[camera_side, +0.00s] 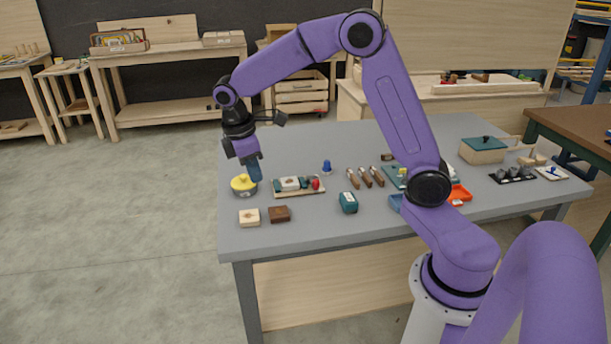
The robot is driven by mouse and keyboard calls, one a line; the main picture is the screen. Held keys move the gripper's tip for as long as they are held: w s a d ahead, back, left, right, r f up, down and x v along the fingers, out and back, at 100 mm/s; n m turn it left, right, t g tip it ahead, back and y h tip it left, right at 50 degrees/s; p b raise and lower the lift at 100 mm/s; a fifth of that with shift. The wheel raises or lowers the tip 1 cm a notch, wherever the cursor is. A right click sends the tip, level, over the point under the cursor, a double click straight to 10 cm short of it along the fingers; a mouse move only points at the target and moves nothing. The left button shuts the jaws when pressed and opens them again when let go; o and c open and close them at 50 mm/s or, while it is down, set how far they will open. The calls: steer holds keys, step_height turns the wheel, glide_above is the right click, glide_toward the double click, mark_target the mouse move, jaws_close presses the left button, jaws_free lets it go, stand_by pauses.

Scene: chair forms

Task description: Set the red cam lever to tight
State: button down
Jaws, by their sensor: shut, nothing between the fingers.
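The red cam lever (315,184) shows as a small red knob at the right end of a light wooden board (300,193). A white block and dark green parts (290,183) sit on the same board. The lever is too small to tell which setting it is at. My gripper (255,178) points down, shut and empty, just left of the board and above the back edge of a yellow-topped round tin (241,185). I cannot tell whether the fingertips touch the tin.
A pale block (249,217), a brown block (279,214) and a teal box (348,202) stand in front of the board. A blue piece (326,167) stands behind it. Several wooden-handled tools (365,177) lie to the right. The grey table's (290,243) front strip is clear.

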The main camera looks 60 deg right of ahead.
steer(key=w+d+f+g, duration=0.1)
steer(key=w+d+f, duration=0.1)
steer(key=d, duration=0.5)
steer(key=w+d+f+m, duration=0.1)
steer(key=w+d+f, duration=0.2)
steer(key=d, duration=0.4)
steer(key=w+d+f+g, duration=0.1)
steer(key=w+d+f, duration=0.1)
steer(key=w+d, duration=0.2)
steer(key=d, duration=0.3)
steer(key=shift+d+f+m+g+h, duration=0.2)
steer(key=shift+d+m+g+h, duration=0.1)
steer(key=shift+h, duration=0.1)
steer(key=shift+f, duration=0.1)
steer(key=x, duration=1)
steer(key=shift+s+f, duration=0.1)
steer(key=shift+f, duration=0.05)
steer(key=shift+s+d+r, duration=0.2)
steer(key=shift+s+d, duration=0.65)
steer(key=shift+d, duration=0.05)
steer(key=shift+s+d, duration=0.45)
